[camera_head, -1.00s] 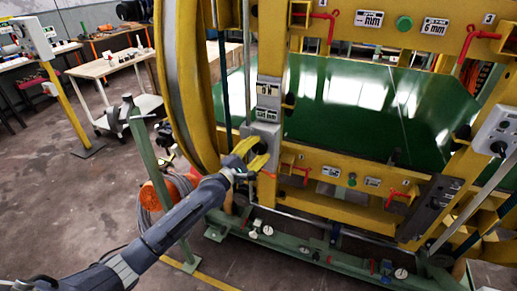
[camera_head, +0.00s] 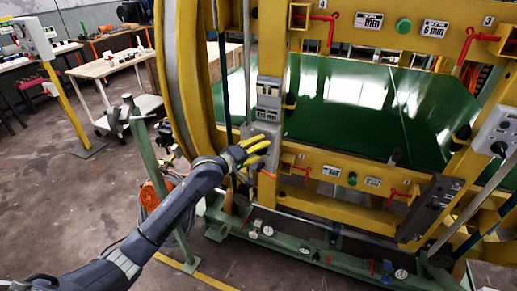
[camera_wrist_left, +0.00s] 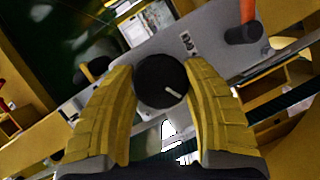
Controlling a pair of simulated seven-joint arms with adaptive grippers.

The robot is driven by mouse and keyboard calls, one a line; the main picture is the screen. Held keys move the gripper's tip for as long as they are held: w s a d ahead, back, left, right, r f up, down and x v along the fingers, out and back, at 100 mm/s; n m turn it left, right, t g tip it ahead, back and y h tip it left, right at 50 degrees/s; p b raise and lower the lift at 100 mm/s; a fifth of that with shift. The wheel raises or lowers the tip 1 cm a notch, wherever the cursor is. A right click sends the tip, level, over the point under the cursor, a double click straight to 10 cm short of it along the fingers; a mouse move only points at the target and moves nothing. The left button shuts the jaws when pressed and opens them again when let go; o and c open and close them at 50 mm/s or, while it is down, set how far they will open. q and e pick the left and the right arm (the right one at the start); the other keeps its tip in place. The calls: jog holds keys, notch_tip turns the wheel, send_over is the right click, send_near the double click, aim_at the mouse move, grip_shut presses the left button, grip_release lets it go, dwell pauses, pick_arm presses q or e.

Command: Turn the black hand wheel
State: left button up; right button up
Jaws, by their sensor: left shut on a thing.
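The black hand wheel (camera_wrist_left: 161,82) is a round dark knob with a white mark on its face, set on a grey panel (camera_wrist_left: 205,50). In the left wrist view it lies between the two yellow fingers of my left gripper (camera_wrist_left: 165,98), which is shut on it. In the head view my left gripper (camera_head: 256,147) is at the grey box (camera_head: 268,130) on the yellow frame, and its fingers hide the wheel. My right gripper is in neither view.
The large yellow frame (camera_head: 340,168) with red handles stands around a green sheet (camera_head: 350,105). A green post (camera_head: 150,165) stands close to my left forearm.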

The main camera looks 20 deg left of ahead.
pick_arm(q)
jog(key=m+y, duration=0.1)
jog(key=m, duration=0.1)
jog(key=m+g+y, duration=0.1)
jog(key=m, duration=0.1)
jog(key=shift+d+r+m+y, duration=0.1)
jog(key=shift+r+m+y, duration=0.05)
jog(key=shift+m+y, duration=0.25)
jog(key=m+y, duration=0.2)
jog(key=m, duration=0.1)
jog(key=shift+m+y, duration=0.3)
jog(key=m+y, duration=0.1)
jog(key=m, duration=0.1)
jog(key=m+y, duration=0.2)
jog(key=shift+d+f, duration=0.1)
jog(key=shift+f, duration=0.1)
jog(key=shift+m+t+y, duration=0.6)
jog(key=shift+m+y, duration=0.5)
jog(key=shift+m, duration=0.9)
jog(key=o, duration=1.3)
jog(key=shift+c, duration=0.2)
jog(key=v, duration=1.2)
